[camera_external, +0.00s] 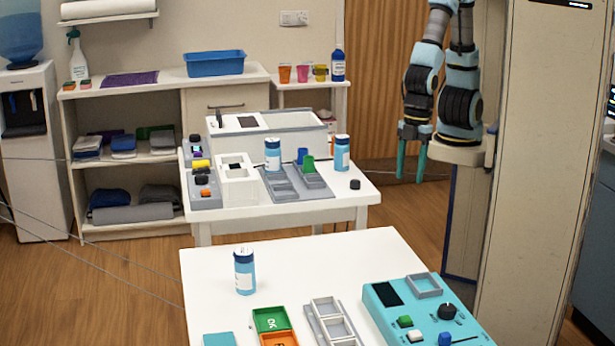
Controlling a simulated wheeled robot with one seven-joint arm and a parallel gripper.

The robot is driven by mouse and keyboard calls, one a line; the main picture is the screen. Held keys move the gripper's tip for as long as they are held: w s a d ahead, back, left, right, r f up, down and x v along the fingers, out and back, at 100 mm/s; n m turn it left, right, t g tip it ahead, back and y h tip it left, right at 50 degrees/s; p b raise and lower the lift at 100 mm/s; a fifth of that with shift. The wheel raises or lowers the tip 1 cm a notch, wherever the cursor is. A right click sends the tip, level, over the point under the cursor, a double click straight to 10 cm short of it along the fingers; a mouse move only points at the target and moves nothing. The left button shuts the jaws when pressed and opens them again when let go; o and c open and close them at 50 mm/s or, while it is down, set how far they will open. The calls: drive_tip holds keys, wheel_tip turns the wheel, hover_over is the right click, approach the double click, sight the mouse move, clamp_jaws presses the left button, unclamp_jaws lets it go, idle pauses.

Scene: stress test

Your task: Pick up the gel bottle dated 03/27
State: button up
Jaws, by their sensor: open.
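Three light-blue bottles with dark-blue caps and white labels stand upright. One bottle (245,275) is on the front table, towards its far left. A second bottle (272,157) and a third bottle (342,155) are on the table behind, the second by a grey tray and the third near the right end. The label dates are too small to read, so I cannot tell which is dated 03/27. My gripper (411,178) hangs to the right of the back table with its two teal fingers pointing down. It is open and empty, apart from all the bottles.
The front table (340,254) holds a teal device (405,303), a grey rack (330,322) and green and orange trays (270,322). Its far middle is clear.

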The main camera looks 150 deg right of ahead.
drive_tip(key=o, duration=0.5)
drive_tip(key=t+h+b, duration=0.2)
drive_tip(key=t+b, duration=0.1)
drive_tip(key=t, duration=0.9)
approach(245, 273)
drive_tip(key=s, duration=0.1)
drive_tip(key=s+d+f, duration=0.1)
drive_tip(key=shift+s+f+m, duration=0.25)
drive_tip(key=shift+s+m, duration=0.05)
drive_tip(key=shift+m, duration=0.1)
drive_tip(key=p+x, duration=0.1)
drive_tip(key=x, duration=0.3)
drive_tip(key=shift+w+d, duration=0.1)
drive_tip(key=shift+w, duration=0.2)
drive_tip(key=p+x, duration=0.1)
drive_tip(key=x, duration=0.1)
drive_tip(key=p+x, duration=0.1)
drive_tip(key=x, duration=0.2)
drive_tip(key=shift+w+r, duration=0.15)
drive_tip(key=shift+r, duration=0.05)
drive_tip(key=shift+w+d+f, duration=0.15)
drive_tip(key=shift+w+f, duration=0.15)
drive_tip(key=shift+w, duration=0.2)
